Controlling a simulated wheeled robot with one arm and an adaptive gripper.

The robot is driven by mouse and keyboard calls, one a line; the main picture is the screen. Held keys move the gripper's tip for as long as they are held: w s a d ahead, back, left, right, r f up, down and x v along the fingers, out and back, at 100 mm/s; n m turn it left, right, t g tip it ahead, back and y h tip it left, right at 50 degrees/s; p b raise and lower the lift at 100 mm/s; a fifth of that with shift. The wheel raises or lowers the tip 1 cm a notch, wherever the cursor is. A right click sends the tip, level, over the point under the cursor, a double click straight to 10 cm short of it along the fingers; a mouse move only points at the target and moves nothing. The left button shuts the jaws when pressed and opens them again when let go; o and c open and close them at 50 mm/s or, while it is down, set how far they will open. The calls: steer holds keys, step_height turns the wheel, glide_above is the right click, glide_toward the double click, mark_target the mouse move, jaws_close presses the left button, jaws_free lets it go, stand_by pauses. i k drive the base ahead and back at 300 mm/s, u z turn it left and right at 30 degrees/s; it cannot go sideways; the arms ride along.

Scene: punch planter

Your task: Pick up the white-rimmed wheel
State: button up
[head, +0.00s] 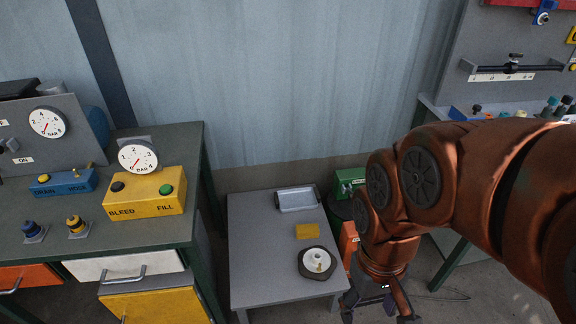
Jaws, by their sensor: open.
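On the low grey table (255,275) lies a round dark-edged piece with a white ring and a pale hub (317,262). It is the most wheel-like thing in view, though its rim looks dark and the white part is inside. It lies flat near the table's front right. My gripper (378,312) hangs at the end of my copper-coloured arm, to the right of the table and apart from this piece. It is open, and I see nothing held in it. Its fingertips are small and partly cut off by the bottom edge.
A yellow block (307,231) and a clear-topped grey tray (296,199) lie behind the round piece. A green box (350,182) stands beyond the table. A bench with a yellow BLEED/FILL box (145,194) stands left. The table's left half is bare.

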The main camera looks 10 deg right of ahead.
mark_target(308, 258)
steer(key=u, duration=1.2)
steer(key=k, duration=0.35)
